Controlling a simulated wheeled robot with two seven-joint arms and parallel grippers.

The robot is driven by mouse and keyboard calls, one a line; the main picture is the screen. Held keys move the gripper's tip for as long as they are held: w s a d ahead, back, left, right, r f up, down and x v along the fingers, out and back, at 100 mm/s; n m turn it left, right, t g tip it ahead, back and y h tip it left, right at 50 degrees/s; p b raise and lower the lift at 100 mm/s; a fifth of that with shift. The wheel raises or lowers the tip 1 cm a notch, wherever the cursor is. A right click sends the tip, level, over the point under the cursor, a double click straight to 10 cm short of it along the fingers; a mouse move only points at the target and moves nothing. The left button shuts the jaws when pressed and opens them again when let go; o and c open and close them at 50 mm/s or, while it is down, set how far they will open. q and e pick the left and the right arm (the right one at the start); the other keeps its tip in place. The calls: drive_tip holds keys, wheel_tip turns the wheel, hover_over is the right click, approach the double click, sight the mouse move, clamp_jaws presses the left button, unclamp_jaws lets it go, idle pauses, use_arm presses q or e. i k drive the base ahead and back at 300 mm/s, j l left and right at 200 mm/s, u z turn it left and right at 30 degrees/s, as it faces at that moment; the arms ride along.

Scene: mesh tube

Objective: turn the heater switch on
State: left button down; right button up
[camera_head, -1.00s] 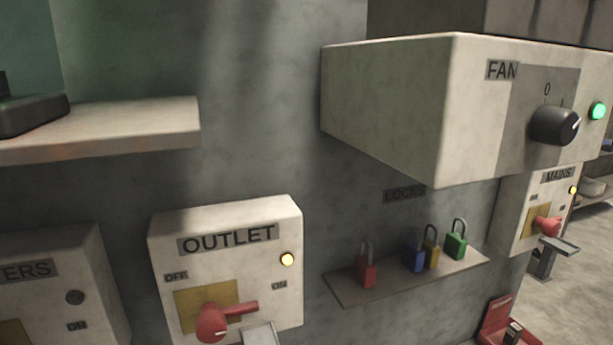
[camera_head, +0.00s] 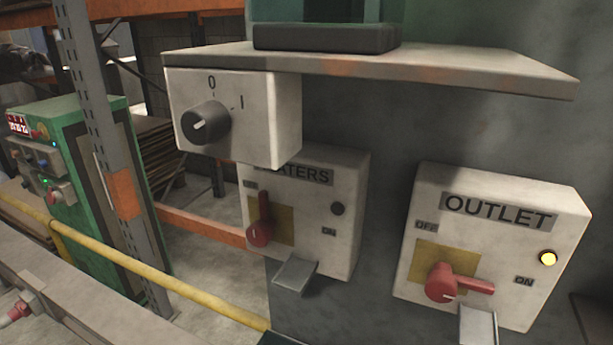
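The heater switch box (camera_head: 335,237) is a pale box labelled "HEATERS", whose first letters are partly hidden by a rotary-knob box in front. Its red handle (camera_head: 263,222) points upward, toward the partly hidden label at upper left, and "ON" is marked to the right. The lamp (camera_head: 337,209) on it is dark. A metal hasp plate (camera_head: 295,273) sticks out below the handle. Neither of my grippers shows in the view.
An outlet box (camera_head: 500,235) stands to the right, its red handle sideways toward ON and its lamp lit yellow. A rotary-knob box (camera_head: 240,115) juts out above left, under a shelf (camera_head: 440,75). A yellow rail (camera_head: 190,290) runs at lower left.

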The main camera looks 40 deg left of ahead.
sight(259, 234)
drive_tip(key=u, duration=1.5)
